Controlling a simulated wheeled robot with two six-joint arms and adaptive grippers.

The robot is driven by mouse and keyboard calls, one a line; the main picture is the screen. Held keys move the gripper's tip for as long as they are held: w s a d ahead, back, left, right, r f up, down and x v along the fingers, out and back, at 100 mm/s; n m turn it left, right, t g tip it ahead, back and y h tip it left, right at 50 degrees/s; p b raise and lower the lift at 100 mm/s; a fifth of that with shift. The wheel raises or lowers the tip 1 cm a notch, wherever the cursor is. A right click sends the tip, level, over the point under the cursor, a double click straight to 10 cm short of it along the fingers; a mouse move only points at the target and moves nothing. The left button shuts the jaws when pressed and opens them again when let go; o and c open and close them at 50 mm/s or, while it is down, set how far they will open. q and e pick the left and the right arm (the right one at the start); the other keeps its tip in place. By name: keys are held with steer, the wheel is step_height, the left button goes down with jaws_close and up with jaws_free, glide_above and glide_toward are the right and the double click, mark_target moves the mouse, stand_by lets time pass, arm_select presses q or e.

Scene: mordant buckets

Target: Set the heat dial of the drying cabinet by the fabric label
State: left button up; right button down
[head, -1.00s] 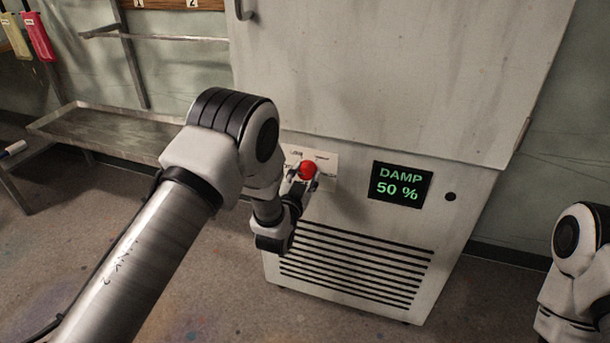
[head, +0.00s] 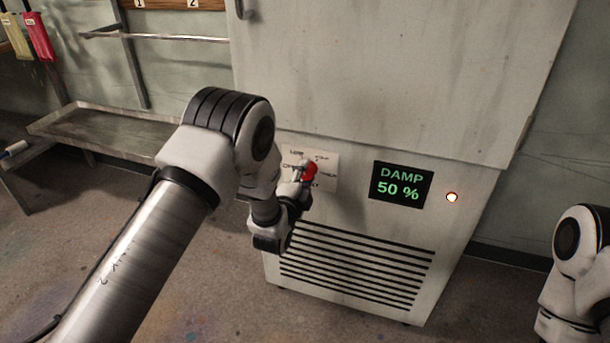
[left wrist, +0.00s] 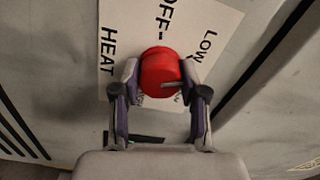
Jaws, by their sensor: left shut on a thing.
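The drying cabinet (head: 390,80) stands ahead of me. Its red heat dial (head: 311,173) sits on a white plate (head: 327,160) on the lower front. In the left wrist view, the dial (left wrist: 161,68) is between the fingers of my left gripper (left wrist: 160,88), which is shut on it. The plate (left wrist: 125,25) there shows "LOW", "OFF" and "HEAT"; other markings are partly hidden. A pale line shows on the dial, but I cannot tell its setting. The display (head: 401,183) reads "DAMP 50 %". A small round lamp (head: 452,197) beside it glows whitish. My right gripper is out of view.
A metal bench (head: 95,128) stands at the left. Red (head: 39,36) and yellow (head: 14,36) pieces hang at the upper left; no writing on them is readable. The vent slats (head: 350,262) lie below the dial. The floor in front is clear.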

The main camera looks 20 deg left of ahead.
arm_select(q)
steer(key=m, duration=0.5)
steer(key=shift+r+m, duration=0.1)
steer(key=shift+m, duration=0.3)
steer(key=m, duration=0.6)
steer(key=shift+b, duration=0.3)
steer(key=o, duration=1.1)
steer(key=shift+o, duration=0.2)
steer(key=s, duration=1.2)
steer(key=shift+a, duration=0.3)
